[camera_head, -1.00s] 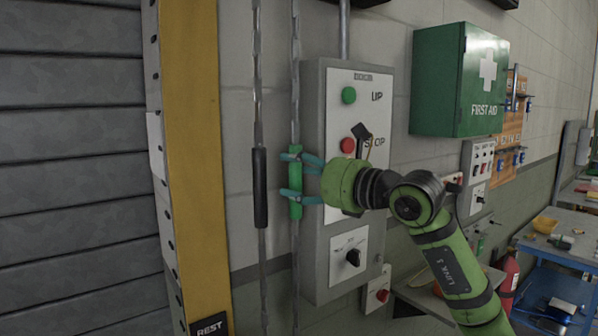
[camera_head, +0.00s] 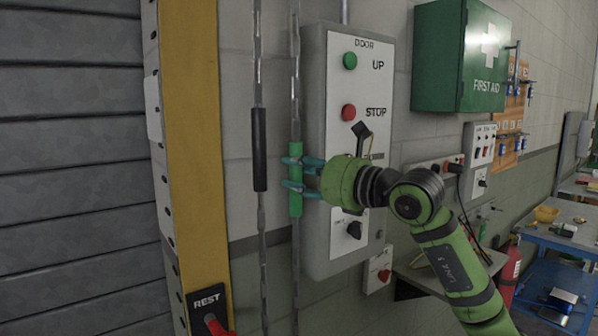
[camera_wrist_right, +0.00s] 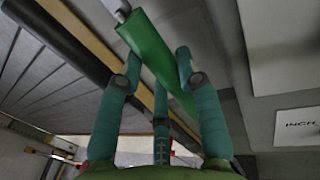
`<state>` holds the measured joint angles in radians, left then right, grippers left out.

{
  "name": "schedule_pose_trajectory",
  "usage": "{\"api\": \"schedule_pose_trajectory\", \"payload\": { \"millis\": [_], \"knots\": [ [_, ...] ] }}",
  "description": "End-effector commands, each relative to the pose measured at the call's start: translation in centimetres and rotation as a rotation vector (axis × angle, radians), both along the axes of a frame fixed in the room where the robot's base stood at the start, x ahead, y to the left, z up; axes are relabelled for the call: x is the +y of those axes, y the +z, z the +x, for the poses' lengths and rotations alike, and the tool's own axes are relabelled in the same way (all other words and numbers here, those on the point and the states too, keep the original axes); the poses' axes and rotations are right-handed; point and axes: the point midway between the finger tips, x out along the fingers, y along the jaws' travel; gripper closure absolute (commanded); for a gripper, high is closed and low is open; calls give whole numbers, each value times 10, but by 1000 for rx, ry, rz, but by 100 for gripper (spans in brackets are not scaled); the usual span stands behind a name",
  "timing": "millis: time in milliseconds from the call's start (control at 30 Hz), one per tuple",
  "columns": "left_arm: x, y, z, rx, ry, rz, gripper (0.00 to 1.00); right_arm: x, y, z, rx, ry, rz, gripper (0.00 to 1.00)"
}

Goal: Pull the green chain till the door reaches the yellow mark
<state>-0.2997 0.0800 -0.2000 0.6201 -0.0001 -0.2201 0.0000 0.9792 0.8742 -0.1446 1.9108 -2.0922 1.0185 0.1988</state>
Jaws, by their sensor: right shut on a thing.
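The green sleeve (camera_head: 296,207) sits on the right of two hanging chains, beside the grey control panel. My right gripper (camera_head: 296,174) reaches in from the right, its teal fingers closed around the sleeve. In the right wrist view the green sleeve (camera_wrist_right: 150,45) runs at a slant between the fingers. The left chain carries a black sleeve (camera_head: 260,150), now higher than the green one. The grey slatted door (camera_head: 75,170) fills the left side; its lower edge is out of view. A yellow post (camera_head: 193,140) stands beside it; no separate yellow mark is visible. My left gripper is not in view.
The control panel (camera_head: 373,85) with UP and STOP buttons is close behind my right gripper. A REST label (camera_head: 207,300) with a red part below is low on the post. A green first aid cabinet (camera_head: 455,60) juts out at upper right.

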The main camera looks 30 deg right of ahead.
Motion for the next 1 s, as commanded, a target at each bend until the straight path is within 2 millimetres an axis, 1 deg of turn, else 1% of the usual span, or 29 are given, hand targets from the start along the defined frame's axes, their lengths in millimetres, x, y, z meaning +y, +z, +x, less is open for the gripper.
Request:
{"api": "schedule_pose_trajectory", "payload": {
  "millis": [33, 300, 400, 500, 600, 700, 1000],
  "knots": [
    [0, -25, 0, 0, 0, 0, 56, 1, -28, 0, 6, 2, -2, 100],
    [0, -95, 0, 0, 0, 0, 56, 1, -103, 1, 7, 3, -2, 100],
    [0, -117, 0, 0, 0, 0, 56, 1, -126, 1, 8, 3, -2, 100],
    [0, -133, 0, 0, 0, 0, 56, 1, -144, 1, 8, 3, -2, 100],
    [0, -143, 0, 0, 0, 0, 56, 1, -156, 1, 8, 3, -2, 100],
    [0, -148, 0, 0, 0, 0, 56, 2, -161, 1, 9, 3, -2, 100],
    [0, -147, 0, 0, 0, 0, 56, 2, -161, 1, 11, 4, -2, 100]
  ]
}}
